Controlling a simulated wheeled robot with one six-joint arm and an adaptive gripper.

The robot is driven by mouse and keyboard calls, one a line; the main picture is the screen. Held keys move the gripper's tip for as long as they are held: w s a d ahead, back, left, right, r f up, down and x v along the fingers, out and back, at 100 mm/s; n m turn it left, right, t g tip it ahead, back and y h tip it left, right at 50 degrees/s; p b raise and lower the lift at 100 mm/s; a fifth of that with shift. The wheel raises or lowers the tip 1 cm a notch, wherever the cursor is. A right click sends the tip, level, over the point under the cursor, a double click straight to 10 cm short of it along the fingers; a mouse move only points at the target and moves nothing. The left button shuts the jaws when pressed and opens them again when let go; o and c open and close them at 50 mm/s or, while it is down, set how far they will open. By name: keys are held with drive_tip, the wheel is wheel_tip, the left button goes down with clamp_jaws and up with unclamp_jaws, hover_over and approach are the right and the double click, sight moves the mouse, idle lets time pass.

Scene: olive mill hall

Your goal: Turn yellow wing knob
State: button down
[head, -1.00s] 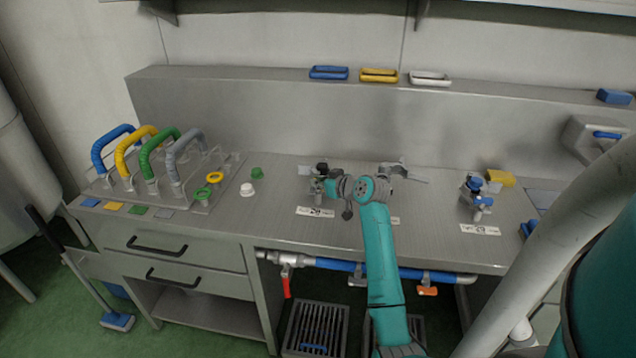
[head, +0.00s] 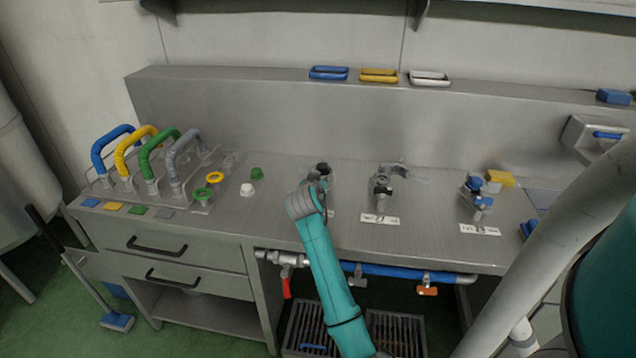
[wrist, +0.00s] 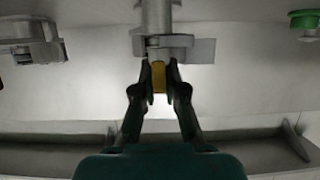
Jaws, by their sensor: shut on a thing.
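The yellow wing knob (wrist: 159,78) shows in the wrist view as a small yellow piece between my fingertips, in front of a grey metal fitting (wrist: 160,42). My gripper (wrist: 159,72) is shut on it, with one finger on each side. In the head view, my arm reaches to the left valve fitting (head: 322,168) on the steel bench. My wrist hides the knob and my fingertips there. How far the knob is turned cannot be told.
The middle valve fitting (head: 384,188) and a right one with blue knobs (head: 474,186) stand along the steel bench (head: 430,215). Several coloured hoop handles (head: 150,160) stand at the left. White and green caps (head: 247,189) lie between. Blue pipework runs below the bench edge.

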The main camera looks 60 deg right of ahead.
drive_tip(key=m+g, duration=0.3)
drive_tip(key=g, duration=0.1)
drive_tip(key=shift+w+m+h, duration=0.1)
drive_tip(key=shift+m+h, duration=0.2)
drive_tip(key=shift+h, duration=0.1)
drive_tip(key=m+g, duration=0.4)
drive_tip(key=g, duration=0.1)
drive_tip(key=shift+m+g+y, duration=0.3)
drive_tip(key=shift+g+y, duration=0.1)
drive_tip(key=m+g+y, duration=0.2)
drive_tip(key=m+g, duration=0.2)
drive_tip(key=shift+f+m+g, duration=0.1)
drive_tip(key=shift+m+g, duration=0.3)
drive_tip(key=shift+m+g+y, duration=0.6)
drive_tip(key=shift+m+y, duration=0.2)
drive_tip(key=shift+y, duration=0.1)
drive_tip(key=shift+s+f+m+y, duration=0.2)
drive_tip(key=shift+m+y, duration=0.1)
drive_tip(key=shift+y, duration=0.1)
drive_tip(key=c, duration=1.2)
unclamp_jaws()
drive_tip(key=shift+r, duration=0.1)
drive_tip(key=shift+c, duration=0.2)
drive_tip(key=shift+w+r, duration=0.1)
drive_tip(key=shift+w, duration=0.05)
drive_tip(key=v, duration=0.7)
drive_tip(key=shift+w+a, duration=0.15)
